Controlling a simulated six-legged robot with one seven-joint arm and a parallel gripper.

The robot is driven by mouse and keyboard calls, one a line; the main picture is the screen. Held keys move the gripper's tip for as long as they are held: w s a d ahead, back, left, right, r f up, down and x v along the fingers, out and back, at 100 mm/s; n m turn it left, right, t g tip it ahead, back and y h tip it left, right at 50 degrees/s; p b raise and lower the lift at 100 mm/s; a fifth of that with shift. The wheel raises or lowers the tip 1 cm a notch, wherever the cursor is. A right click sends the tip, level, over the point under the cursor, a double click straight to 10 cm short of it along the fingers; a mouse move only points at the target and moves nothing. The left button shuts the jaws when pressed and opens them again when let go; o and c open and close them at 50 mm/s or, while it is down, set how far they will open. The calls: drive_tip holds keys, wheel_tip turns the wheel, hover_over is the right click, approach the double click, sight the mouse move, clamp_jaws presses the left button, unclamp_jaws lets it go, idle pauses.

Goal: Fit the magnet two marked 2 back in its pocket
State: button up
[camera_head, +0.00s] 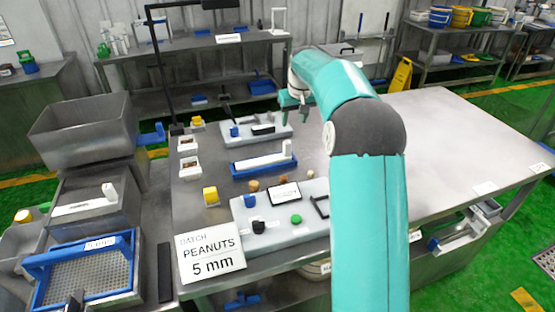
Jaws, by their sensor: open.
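My gripper (293,104) is open and hangs above the far part of the bench, near the grey board (280,133) with small blue and black items on it. I see nothing between its fingers. No number 2 is readable in this view, so I cannot tell for sure which thing is magnet two. A white bar with an upright end (264,161) lies in a blue tray (240,174) on the bench, nearer than the gripper. A similar white bar (85,207) lies on the steel machine (125,212) at left. I cannot tell which recess is the pocket.
A pale board (240,212) with several small items stands at the bench's near side, behind the sign "PEANUTS 5 mm" (212,262). A blue-framed sieve (85,285) is at lower left. The right of the bench (450,135) is clear. My arm hides part of it.

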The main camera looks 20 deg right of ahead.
sight(287, 142)
drive_tip(key=x, duration=0.5)
drive_tip(key=a+x, duration=0.1)
drive_tip(key=x, duration=0.2)
drive_tip(key=shift+f, duration=0.1)
drive_tip(key=x, duration=0.5)
drive_tip(key=shift+s+a+f, duration=0.1)
drive_tip(key=shift+f, duration=0.35)
drive_tip(key=shift+r, duration=0.1)
clamp_jaws()
